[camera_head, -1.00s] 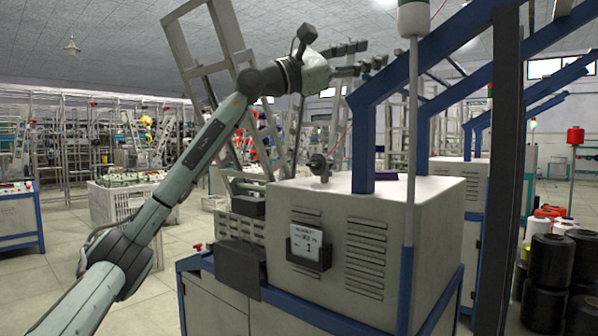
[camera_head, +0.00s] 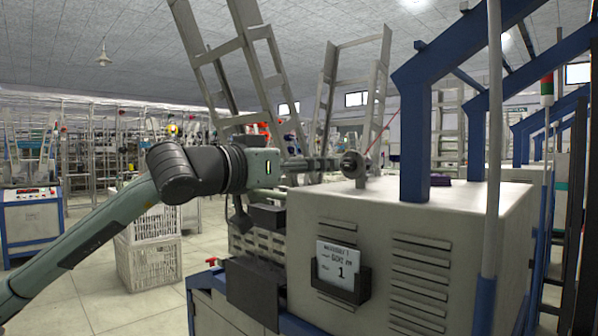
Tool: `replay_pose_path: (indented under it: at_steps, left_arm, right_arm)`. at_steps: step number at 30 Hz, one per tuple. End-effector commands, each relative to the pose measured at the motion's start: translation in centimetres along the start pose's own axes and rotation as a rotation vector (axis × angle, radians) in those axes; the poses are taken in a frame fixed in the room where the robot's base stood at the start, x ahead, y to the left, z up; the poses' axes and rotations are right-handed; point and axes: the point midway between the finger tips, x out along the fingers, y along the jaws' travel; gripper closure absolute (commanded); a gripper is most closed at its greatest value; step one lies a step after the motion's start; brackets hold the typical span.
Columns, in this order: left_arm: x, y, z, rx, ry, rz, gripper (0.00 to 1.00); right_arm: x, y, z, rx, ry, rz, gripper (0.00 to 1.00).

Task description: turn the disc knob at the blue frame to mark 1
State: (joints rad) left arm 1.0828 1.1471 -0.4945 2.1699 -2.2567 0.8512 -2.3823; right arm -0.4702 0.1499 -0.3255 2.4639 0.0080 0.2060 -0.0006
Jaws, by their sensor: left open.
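The disc knob (camera_head: 352,164) is a small dark grey disc standing on top of the pale machine cabinet, left of the blue frame (camera_head: 414,130). My left gripper (camera_head: 333,164) reaches in from the left at the knob's height, its fingers pointing right. Its tips overlap the knob's left edge in the picture; I cannot tell whether they touch it. The gripper is open. Marks on the knob are too small to read. My right gripper is not in view.
The pale cabinet (camera_head: 420,215) fills the lower right, with a grey upright pole (camera_head: 491,180) before it. Tilted metal racks (camera_head: 232,60) rise behind my arm. A white crate (camera_head: 150,265) stands on the floor at left. A purple item (camera_head: 440,180) lies on the cabinet top.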

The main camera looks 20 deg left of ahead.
Motion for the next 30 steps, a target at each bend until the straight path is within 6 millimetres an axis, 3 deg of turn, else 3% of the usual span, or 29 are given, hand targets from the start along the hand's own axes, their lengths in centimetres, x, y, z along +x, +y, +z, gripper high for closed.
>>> replay_pose_path:
  at_steps: [4, 18, 29, 30]
  left_arm:
    - [0.3, 0.2, 0.4, 0.080, 0.001, -0.009, 0.53]
    - [6.9, 0.1, 0.3, 0.076, 0.001, -0.009, 0.53]
    - [7.6, 0.1, 0.4, 0.076, 0.000, -0.009, 0.53]
    - [7.6, 0.1, 0.4, 0.076, 0.000, -0.009, 0.57]
  right_arm:
    - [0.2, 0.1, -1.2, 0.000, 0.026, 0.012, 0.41]
    - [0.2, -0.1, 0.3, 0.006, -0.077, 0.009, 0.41]
    - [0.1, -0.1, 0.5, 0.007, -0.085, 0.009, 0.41]
    - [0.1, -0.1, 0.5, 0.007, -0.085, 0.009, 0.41]
